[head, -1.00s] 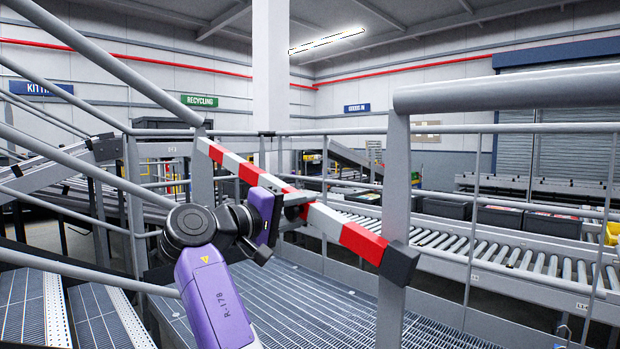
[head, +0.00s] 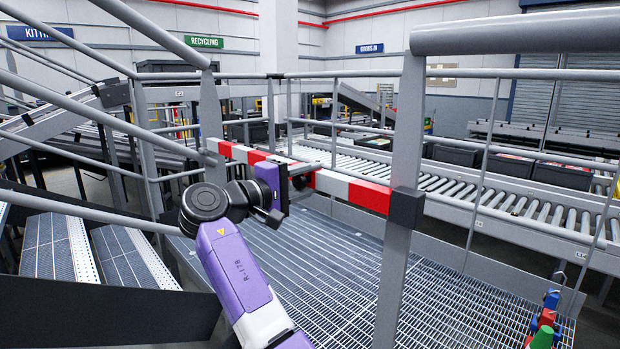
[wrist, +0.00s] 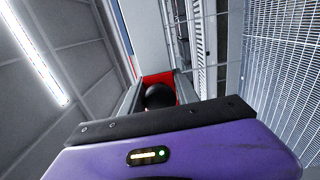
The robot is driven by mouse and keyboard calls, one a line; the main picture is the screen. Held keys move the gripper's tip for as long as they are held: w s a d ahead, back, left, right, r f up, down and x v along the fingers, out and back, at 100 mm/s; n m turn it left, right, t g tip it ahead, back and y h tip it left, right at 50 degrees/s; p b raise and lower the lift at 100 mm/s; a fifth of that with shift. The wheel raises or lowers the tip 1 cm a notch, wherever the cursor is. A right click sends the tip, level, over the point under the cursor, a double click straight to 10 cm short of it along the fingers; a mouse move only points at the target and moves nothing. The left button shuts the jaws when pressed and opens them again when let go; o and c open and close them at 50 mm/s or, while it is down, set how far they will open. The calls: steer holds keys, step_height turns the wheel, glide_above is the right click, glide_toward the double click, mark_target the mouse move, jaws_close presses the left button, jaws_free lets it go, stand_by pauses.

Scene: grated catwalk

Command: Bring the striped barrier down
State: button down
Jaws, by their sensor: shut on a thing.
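The red and white striped barrier (head: 349,189) spans the gap between two grey railing posts in the head view. It slopes only slightly, with its left end a little higher. Its right end sits in a black block (head: 406,207) on the right post (head: 398,260). My gripper (head: 298,176) is at the middle of the barrier, shut on it or on a part fixed to it; the fingers partly hide the contact. In the wrist view, a dark rounded piece (wrist: 160,96) lies between the fingers, with red of the barrier behind it.
Grated flooring (head: 330,265) lies beyond the barrier. Stairs (head: 60,250) with metal treads are at left. A roller conveyor (head: 470,195) with dark bins runs behind the railings. Coloured items (head: 546,320) hang at lower right.

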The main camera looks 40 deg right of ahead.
mark_target(297, 185)
steer(key=c, duration=1.1)
jaws_free()
steer(key=shift+f, duration=0.35)
steer(key=shift+o, duration=0.2)
steer(key=shift+r, duration=0.1)
steer(key=a+b, duration=0.2)
steer(key=a, duration=0.5)
steer(key=shift+s+a, duration=0.1)
steer(key=shift+a, duration=0.35)
